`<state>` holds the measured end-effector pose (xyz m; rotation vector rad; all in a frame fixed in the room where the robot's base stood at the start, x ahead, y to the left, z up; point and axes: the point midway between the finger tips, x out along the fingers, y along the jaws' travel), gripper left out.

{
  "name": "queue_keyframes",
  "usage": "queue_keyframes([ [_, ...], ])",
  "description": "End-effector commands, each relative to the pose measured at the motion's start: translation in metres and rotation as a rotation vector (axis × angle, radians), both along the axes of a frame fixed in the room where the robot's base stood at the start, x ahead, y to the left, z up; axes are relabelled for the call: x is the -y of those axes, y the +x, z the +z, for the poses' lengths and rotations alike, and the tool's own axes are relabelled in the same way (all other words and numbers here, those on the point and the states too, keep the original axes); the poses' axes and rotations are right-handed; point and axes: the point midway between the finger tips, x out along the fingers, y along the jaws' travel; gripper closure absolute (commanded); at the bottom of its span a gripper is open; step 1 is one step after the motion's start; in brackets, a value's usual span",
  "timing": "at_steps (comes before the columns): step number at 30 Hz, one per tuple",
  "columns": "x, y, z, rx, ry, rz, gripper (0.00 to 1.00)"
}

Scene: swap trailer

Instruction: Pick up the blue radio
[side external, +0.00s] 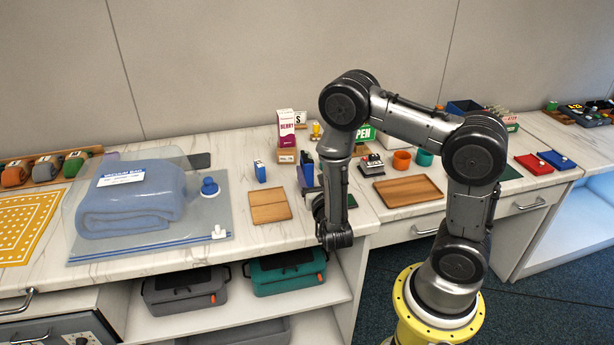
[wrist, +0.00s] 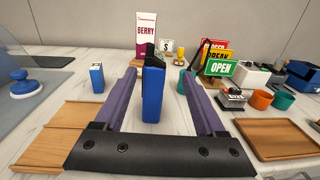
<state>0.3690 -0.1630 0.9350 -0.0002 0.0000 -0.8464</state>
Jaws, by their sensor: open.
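A blue upright block-like body with a black top, which looks like the blue radio (wrist: 153,92), stands on the white marbled counter in the wrist view. It is between the two purple fingers of my gripper (wrist: 159,76), with visible gaps on both sides. My gripper is open and empty, low over the counter. In the side view the radio (side external: 307,168) shows just left of my wrist, partly hidden by my gripper. A smaller blue item with a pale label (wrist: 97,78) stands to the left; it also shows in the side view (side external: 260,172).
A wooden board (side external: 269,206) lies at the left and a wooden tray (wrist: 277,138) at the right. Behind stand a BERRY carton (wrist: 146,34), an OPEN sign (wrist: 220,67) and orange (wrist: 261,99) and teal cups. A bagged blue blanket (side external: 130,200) lies farther left.

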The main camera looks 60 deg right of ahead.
Motion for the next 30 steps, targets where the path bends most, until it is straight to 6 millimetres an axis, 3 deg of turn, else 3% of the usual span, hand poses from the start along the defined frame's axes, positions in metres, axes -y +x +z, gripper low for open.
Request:
queue_keyframes([
  [12, 0.031, 0.037, -0.008, 0.001, 0.001, -0.003, 0.28],
  [21, 0.034, 0.040, -0.008, 0.000, 0.000, 0.000, 0.28],
  [30, 0.034, 0.040, -0.008, 0.000, 0.000, 0.000, 0.80],
])
